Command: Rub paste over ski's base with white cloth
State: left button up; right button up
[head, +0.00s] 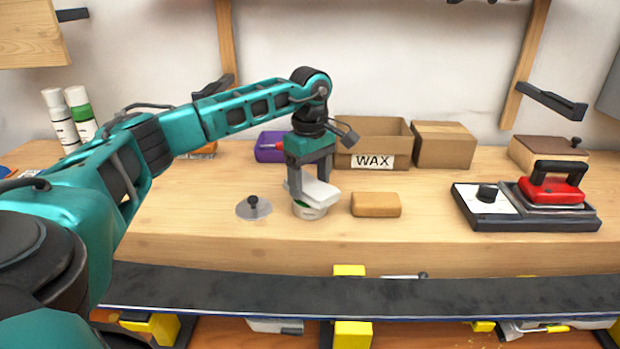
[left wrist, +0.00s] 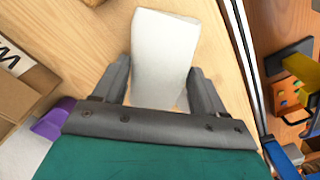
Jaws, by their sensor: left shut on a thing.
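My left gripper (head: 312,182) is shut on a folded white cloth (head: 320,193) and points down over the bench. The cloth also shows between the fingers in the left wrist view (left wrist: 165,45). It is right above a small round tin (head: 308,212) with a green rim and covers most of its opening, so the paste is hidden. I cannot tell whether the cloth touches the paste. The ski (head: 400,296) lies as a long dark strip across the front of the bench, its upper face bare. My right gripper is not in view.
A grey knobbed lid (head: 254,208) lies left of the tin, a tan block (head: 376,204) to its right. Behind stand a WAX box (head: 372,140) and a purple item (head: 270,147). A red iron (head: 552,189) rests on a base at right. Yellow clamps (head: 350,334) stand at the ski.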

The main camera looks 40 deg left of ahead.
aim_at(310, 184)
pick_arm(q)
jog(key=shift+f, duration=0.45)
dwell(0.4)
jog(key=shift+f, duration=0.15)
dwell(1.2)
notch_tip(310, 184, up, 3)
jog(key=shift+r+p, duration=0.1)
jog(key=shift+p, duration=1.1)
jog(key=shift+r+p, duration=0.45)
jog(key=shift+r, duration=1.55)
